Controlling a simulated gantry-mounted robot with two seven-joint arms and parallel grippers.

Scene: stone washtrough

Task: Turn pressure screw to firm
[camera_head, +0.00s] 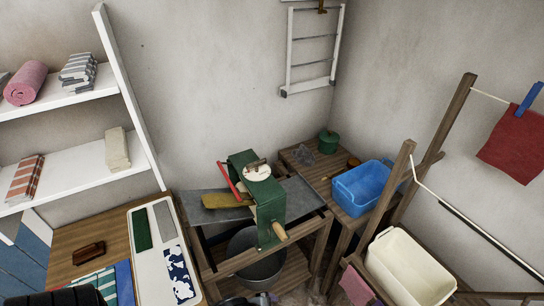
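A green wringer (270,208) stands on a wooden frame in the middle. On its top is a pale round dial (258,173) with a small dark piece across it, which looks like the pressure screw. The dial's marks are too small to read. A red lever (229,181) sticks up at the wringer's left side. A crank with a wooden handle (280,231) is at its front. Neither gripper shows clearly and nothing touches the screw. A dark grey shape (245,300) is cut off by the bottom edge, and I cannot tell what it is.
A yellowish piece (224,201) lies left of the wringer, and a metal tub (256,262) stands below. A blue basin (362,188) and a cream tub (405,268) are at right. A white tray (147,238) is on the left table. Shelves and a drying rack flank the space.

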